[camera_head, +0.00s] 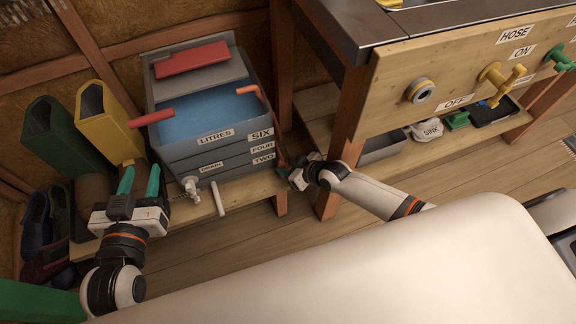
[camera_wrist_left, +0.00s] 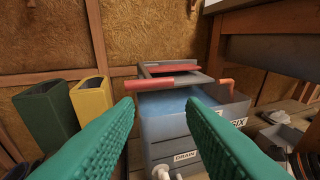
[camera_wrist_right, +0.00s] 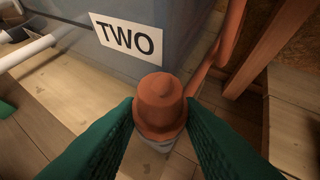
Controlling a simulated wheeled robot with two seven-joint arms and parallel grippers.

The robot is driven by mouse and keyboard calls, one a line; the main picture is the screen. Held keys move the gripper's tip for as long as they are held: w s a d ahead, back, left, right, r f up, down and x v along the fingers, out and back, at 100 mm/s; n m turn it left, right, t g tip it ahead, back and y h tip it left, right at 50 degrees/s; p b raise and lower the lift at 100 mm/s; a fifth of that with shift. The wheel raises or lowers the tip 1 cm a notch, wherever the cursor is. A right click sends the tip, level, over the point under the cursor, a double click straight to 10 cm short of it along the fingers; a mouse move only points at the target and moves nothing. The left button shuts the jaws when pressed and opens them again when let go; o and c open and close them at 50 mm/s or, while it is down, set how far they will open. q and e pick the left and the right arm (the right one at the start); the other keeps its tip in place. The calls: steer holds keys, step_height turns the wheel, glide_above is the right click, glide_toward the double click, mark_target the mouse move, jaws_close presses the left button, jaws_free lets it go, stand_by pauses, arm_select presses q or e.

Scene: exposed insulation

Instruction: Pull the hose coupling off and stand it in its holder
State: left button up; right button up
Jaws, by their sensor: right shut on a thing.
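My right gripper (camera_head: 290,176) is low beside the right front of the blue-grey water tank (camera_head: 208,150). In the right wrist view its green fingers (camera_wrist_right: 160,118) are shut on an orange-brown, capped piece with a grey lower part, apparently the hose coupling (camera_wrist_right: 160,100). It stands roughly upright below the TWO label; whether it touches anything beneath is hidden. An orange-brown hose (camera_wrist_right: 222,45) runs down the tank's side behind it. My left gripper (camera_head: 139,182) is open and empty in front of the tank's left side. I cannot make out the holder.
Green (camera_head: 60,130) and yellow boots (camera_head: 105,125) stand left. A white drain tap (camera_head: 190,187) sticks out from the tank. A table leg (camera_head: 343,145) is close to my right arm.

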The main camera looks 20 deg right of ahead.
mark_target(288, 167)
arm_select(q)
steer(key=shift+r, duration=0.2)
arm_select(e)
steer(key=shift+f, duration=0.1)
steer(key=shift+f, duration=0.15)
steer(key=o, duration=1.3)
steer(key=shift+c, duration=0.2)
arm_select(q)
steer(key=shift+w+d+r+t, duration=0.2)
steer(key=shift+w+r+t, duration=0.05)
steer(key=shift+r+t, duration=0.4)
arm_select(e)
step_height(288, 167, up, 5)
steer(key=shift+r+p, duration=0.1)
steer(key=shift+p, duration=1.1)
arm_select(q)
steer(key=s+a+f+g+y+p, duration=0.1)
steer(key=s+a+f+g, duration=0.1)
steer(key=s+f+g, duration=0.4)
steer(key=s+a+f+g+y+p, duration=0.1)
steer(key=s+a+f+g+y, duration=0.1)
steer(key=s+f+g, duration=0.4)
steer(key=shift+s+a+n+g, duration=0.3)
steer(key=shift+s+a+g, duration=0.05)
steer(key=shift+s+a, duration=0.55)
arm_select(e)
step_height(288, 167, up, 5)
steer(key=shift+f, duration=0.1)
